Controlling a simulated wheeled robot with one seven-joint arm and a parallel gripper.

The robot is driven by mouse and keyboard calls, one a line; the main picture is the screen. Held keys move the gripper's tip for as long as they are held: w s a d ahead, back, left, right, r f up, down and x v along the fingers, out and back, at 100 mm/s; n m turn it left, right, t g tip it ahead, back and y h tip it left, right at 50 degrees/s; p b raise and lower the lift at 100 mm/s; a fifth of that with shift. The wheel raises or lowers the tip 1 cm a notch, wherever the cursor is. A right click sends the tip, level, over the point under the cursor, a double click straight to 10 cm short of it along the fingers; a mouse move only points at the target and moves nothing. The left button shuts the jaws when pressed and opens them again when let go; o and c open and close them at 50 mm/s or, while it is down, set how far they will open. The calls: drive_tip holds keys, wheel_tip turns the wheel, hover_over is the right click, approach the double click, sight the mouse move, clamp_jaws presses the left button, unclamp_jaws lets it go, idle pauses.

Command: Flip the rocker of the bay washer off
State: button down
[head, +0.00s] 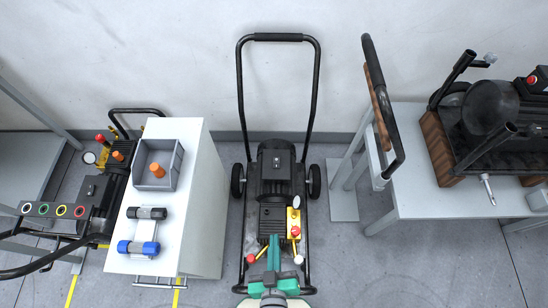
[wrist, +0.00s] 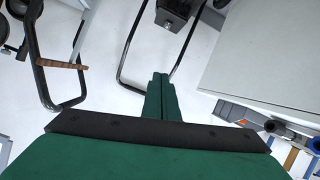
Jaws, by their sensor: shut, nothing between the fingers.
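A black pressure washer (head: 276,165) with a tall handle and two wheels stands on the floor in the middle of the head view, between a white cabinet and a table. It carries a yellow panel (head: 293,219) with a red knob and a gauge. My gripper (head: 273,240), green, is over the near part of this washer, left of the yellow panel. Its fingers are shut and empty; they also show in the wrist view (wrist: 160,78), pointing towards a black box (wrist: 172,15) and a black tube frame. I cannot make out the rocker or its position.
The white cabinet (head: 202,205) stands close on the left, bearing a grey bin (head: 177,165) and cylindrical parts. Another machine (head: 98,190) is left of it. On the right, a table (head: 412,205) bears a dark machine (head: 490,108). A wall closes the back.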

drive_tip(key=w+f+n+g, duration=0.2)
drive_tip(key=w+f+n, duration=0.2)
drive_tip(key=w+f, duration=0.4)
drive_tip(key=w+f+n+g, duration=0.25)
drive_tip(key=w+f, duration=0.25)
drive_tip(key=w, duration=0.5)
drive_tip(key=w+r+n+g, duration=0.1)
drive_tip(key=w+n, duration=0.3)
drive_tip(key=w, duration=0.4)
drive_tip(key=w+r+n+g, duration=0.1)
drive_tip(key=w+n, duration=0.3)
drive_tip(key=w, duration=0.5)
drive_tip(key=shift+w+a+r+g, duration=0.15)
drive_tip(key=shift+a+r+g, duration=0.1)
drive_tip(key=shift+g, duration=0.6)
approach(274, 161)
drive_tip(key=w+f, duration=0.4)
drive_tip(key=shift+w+d+f, duration=0.1)
drive_tip(key=shift+d+f, duration=0.05)
drive_tip(key=shift+f, duration=0.05)
drive_tip(key=shift+w+f, duration=0.1)
drive_tip(key=shift+f, duration=0.2)
